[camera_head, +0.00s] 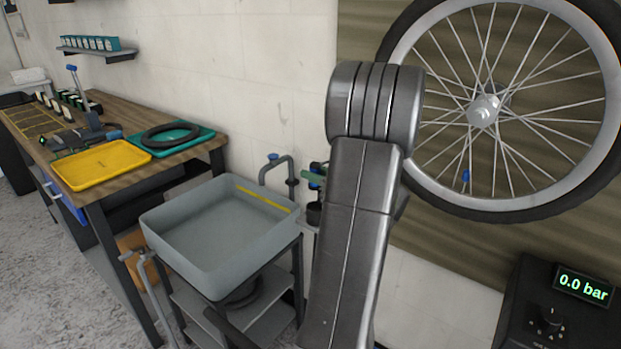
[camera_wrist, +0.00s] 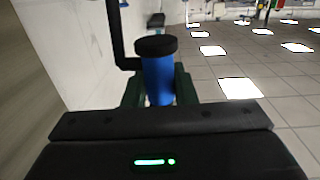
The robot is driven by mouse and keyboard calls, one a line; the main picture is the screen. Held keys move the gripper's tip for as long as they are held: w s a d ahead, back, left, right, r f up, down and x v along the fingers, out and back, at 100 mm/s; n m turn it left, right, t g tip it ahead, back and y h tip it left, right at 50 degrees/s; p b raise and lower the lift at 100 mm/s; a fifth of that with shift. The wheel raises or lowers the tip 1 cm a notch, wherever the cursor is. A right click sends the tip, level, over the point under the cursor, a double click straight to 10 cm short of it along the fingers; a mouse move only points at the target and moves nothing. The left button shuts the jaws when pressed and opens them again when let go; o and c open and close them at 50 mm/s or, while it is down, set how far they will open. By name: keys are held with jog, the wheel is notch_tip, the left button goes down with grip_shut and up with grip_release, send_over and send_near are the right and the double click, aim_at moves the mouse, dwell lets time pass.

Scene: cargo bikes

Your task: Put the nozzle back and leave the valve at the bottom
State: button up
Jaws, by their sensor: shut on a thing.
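In the wrist view, my gripper (camera_wrist: 158,88) is shut on a blue cylinder with a black top, which looks like the nozzle (camera_wrist: 158,78). A bent black pipe or hose (camera_wrist: 116,35) runs beside it; whether they join is unclear. In the head view my arm hides most of the gripper. Small green and blue parts (camera_head: 314,178) show at its left edge, above a dark cup-like piece (camera_head: 314,213). The wheel (camera_head: 447,187) hangs upright by the wall. Its blue-capped valve (camera_head: 466,176) is near the bottom of the rim, slightly left of the hub.
A pump box (camera_head: 548,322) reads 0.0 bar at lower right. A grey basin (camera_head: 190,250) on a stand and a tap (camera_head: 284,160) are left of my arm. The wooden bench (camera_head: 70,150) holds a yellow tray (camera_head: 100,166) and a green tray (camera_head: 190,143) with a black ring.

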aim_at(315, 187)
jog(key=shift+f, duration=0.15)
jog(key=shift+f+b, duration=1.7)
jog(key=shift+f, duration=0.1)
jog(key=shift+s+d+f, duration=0.1)
jog(key=shift+d+f, duration=0.05)
jog(key=shift+f, duration=0.2)
jog(key=shift+f, duration=0.5)
dwell(0.4)
jog(key=shift+f+b, duration=0.4)
jog(key=shift+b, duration=0.05)
jog(key=shift+f, duration=0.15)
jog(key=o, duration=1)
